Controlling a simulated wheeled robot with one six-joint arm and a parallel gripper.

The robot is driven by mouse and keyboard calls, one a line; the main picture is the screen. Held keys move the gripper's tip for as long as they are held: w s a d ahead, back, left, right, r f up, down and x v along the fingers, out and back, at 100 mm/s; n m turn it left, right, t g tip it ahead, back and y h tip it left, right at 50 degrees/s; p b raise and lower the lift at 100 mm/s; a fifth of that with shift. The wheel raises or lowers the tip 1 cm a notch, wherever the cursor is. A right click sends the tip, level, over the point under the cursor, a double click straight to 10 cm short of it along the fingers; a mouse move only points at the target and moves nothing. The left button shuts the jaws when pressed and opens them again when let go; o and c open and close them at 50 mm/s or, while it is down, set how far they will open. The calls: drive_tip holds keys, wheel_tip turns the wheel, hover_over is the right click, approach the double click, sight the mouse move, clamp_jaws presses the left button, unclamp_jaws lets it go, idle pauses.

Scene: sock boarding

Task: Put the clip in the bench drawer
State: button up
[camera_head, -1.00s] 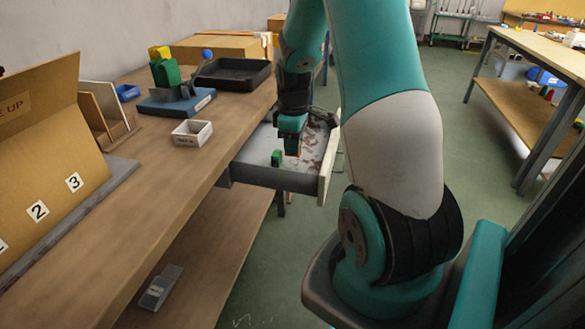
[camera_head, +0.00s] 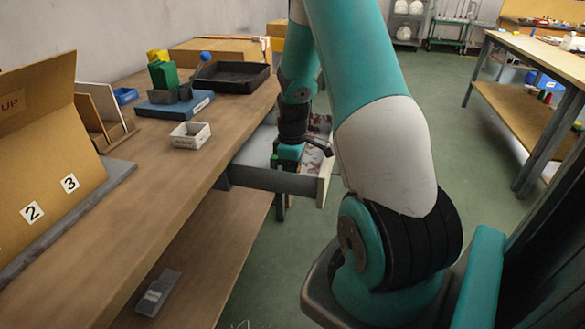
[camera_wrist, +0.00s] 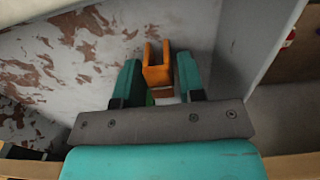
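An orange U-shaped piece (camera_wrist: 157,72), which looks like the clip, shows between my two fingertips in the wrist view. Small green and white bits show at its near end. My gripper (camera_wrist: 160,80) points down inside the open bench drawer (camera_head: 254,175), low over its floor. It also shows in the head view (camera_head: 287,163). The fingers stand apart on either side of the orange piece, with a narrow gap at its right. I cannot tell whether they grip it. In the head view my gripper hides the clip.
The drawer's front panel (camera_head: 324,181) stands close at the right of my gripper. A cardboard stand is at the left.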

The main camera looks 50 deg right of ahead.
drive_tip(key=shift+o, duration=0.6)
drive_tip(key=shift+r, duration=0.15)
wheel_tip(320, 180, up, 12)
drive_tip(key=p, duration=0.2)
drive_tip(key=w+a+r+n+t+y, duration=0.1)
drive_tip(key=a+r, duration=0.2)
drive_tip(key=a, duration=0.5)
drive_tip(key=a+r, duration=0.3)
drive_tip(key=a, duration=0.6)
drive_tip(key=s+a+r+y, duration=0.1)
drive_tip(key=s+a+r, duration=0.1)
drive_tip(key=s+a, duration=0.6)
drive_tip(key=s+a+r+n+g+y, duration=0.1)
drive_tip(key=s+a+r+y, duration=0.1)
drive_tip(key=s+a, duration=0.6)
drive_tip(key=a+r, duration=0.1)
drive_tip(key=a, duration=0.3)
drive_tip(key=shift+a+n, duration=0.2)
drive_tip(key=shift+n, duration=0.1)
drive_tip(key=shift+d, duration=0.1)
drive_tip(key=shift+c, duration=0.5)
